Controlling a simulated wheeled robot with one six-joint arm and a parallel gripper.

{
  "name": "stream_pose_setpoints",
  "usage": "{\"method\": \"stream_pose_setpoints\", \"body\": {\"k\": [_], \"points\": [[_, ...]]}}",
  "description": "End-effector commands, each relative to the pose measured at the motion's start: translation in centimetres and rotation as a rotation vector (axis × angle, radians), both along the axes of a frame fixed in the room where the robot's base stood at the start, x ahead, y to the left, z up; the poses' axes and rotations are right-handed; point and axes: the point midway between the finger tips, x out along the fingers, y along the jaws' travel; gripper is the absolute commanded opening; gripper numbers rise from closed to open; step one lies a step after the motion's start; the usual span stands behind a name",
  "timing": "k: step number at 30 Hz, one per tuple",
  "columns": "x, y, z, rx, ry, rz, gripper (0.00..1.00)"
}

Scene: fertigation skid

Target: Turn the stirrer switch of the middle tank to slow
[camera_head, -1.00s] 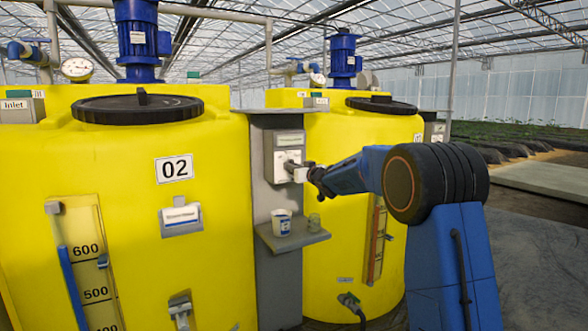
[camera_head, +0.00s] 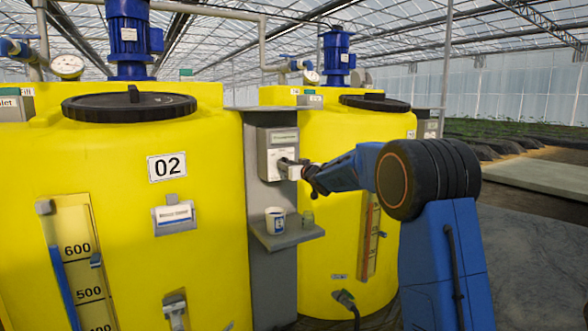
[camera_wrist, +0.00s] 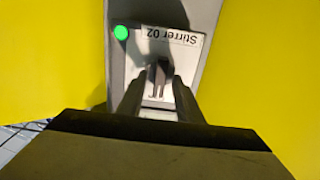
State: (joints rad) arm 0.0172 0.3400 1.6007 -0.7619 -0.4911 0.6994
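The yellow tank marked 02 (camera_head: 110,240) fills the left of the head view. The grey stirrer switch box (camera_head: 278,140) is on a grey panel to its right. In the wrist view the switch plate (camera_wrist: 185,70) carries an upside-down label (camera_wrist: 172,35) reading Stirrer 02 and a lit green lamp (camera_wrist: 121,32). The dark switch knob (camera_wrist: 158,74) points roughly up and down in that picture. My gripper (camera_wrist: 157,88) is open, with its fingers on either side of the knob's lower part and narrow gaps showing. In the head view my gripper (camera_head: 296,171) is at the box front, hiding the knob.
A small grey shelf (camera_head: 290,238) below the box holds a white cup (camera_head: 275,220) and a small glass (camera_head: 308,218). Another yellow tank (camera_head: 330,140) stands behind, on the right. Open floor (camera_head: 530,240) lies at the right.

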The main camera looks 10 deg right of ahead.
Motion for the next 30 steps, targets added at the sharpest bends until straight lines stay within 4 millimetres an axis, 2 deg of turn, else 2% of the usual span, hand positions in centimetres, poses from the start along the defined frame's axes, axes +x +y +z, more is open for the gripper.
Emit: {"method": "stream_pose_setpoints", "body": {"k": [5,24,30], "points": [[-1.8,-0.6,0.1,0.0,-0.001,-0.001,0.32],[-13.4,-4.4,0.1,0.0,0.0,-0.001,0.32],[-15.6,-5.1,0.0,0.001,0.001,-0.001,0.32]]}}
